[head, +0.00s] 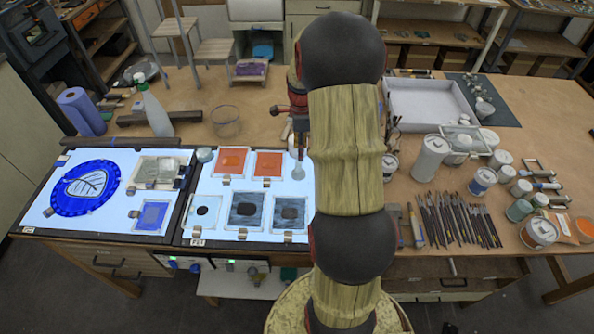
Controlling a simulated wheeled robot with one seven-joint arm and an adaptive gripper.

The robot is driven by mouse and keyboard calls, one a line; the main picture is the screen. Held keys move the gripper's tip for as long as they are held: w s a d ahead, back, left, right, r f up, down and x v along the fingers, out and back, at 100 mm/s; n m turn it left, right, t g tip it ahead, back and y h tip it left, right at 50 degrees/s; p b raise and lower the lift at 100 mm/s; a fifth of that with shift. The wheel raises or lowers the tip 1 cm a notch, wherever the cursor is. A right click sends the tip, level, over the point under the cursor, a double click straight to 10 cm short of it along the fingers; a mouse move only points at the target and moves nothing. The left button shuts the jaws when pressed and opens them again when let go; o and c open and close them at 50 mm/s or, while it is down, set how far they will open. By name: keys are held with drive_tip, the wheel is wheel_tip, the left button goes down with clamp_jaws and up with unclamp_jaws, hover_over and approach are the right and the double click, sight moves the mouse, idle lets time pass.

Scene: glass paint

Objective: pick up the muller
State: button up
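My gripper (299,140) points down over the right part of the lit glass panel, left of my arm. Its fingers are small and dark here, and I cannot tell whether they are open or shut. A small round glassy piece (204,154) sits at the back left of the same panel.
Orange squares (232,162) and dark paint slabs (247,210) lie on the lit panel. A spray bottle (154,108) and a clear bowl (226,121) stand behind. Jars (431,158), brushes (458,219) and a white tray (430,105) crowd the right.

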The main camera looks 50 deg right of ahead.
sight(298, 162)
drive_tip(key=shift+w+a+f, duration=0.1)
drive_tip(key=shift+a+f, duration=0.05)
drive_tip(key=shift+f, duration=1.15)
drive_tip(key=shift+a+f, duration=0.15)
drive_tip(key=shift+f, duration=2.5)
drive_tip(key=shift+c, duration=0.7)
drive_tip(key=c, duration=0.8)
clamp_jaws()
